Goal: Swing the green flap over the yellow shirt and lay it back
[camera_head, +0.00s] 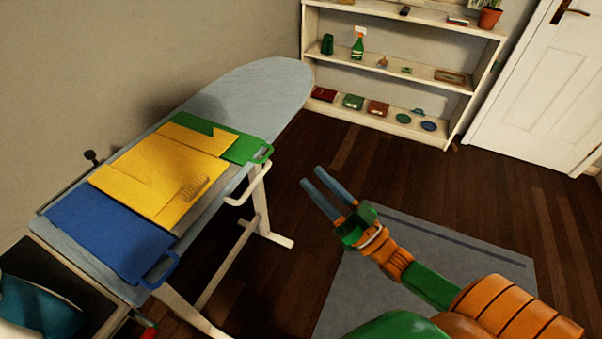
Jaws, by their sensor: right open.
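The yellow shirt (160,172) lies flat on the folding board on top of the ironing board. The green flap (241,150) lies flat at the shirt's far right end, with its handle loop at the board's edge. Part of the shirt lies over the green flap. The blue flap (105,232) lies flat at the near left end, with its own handle loop. My right gripper (318,188) is open and empty, out over the floor to the right of the ironing board and apart from the green flap. My left gripper is not in view.
The ironing board (262,85) has a bare rounded far end and white legs (250,225). A white shelf (415,75) with small items stands at the back, beside a white door (548,85). A grey rug (400,250) lies under my right arm. The floor between is clear.

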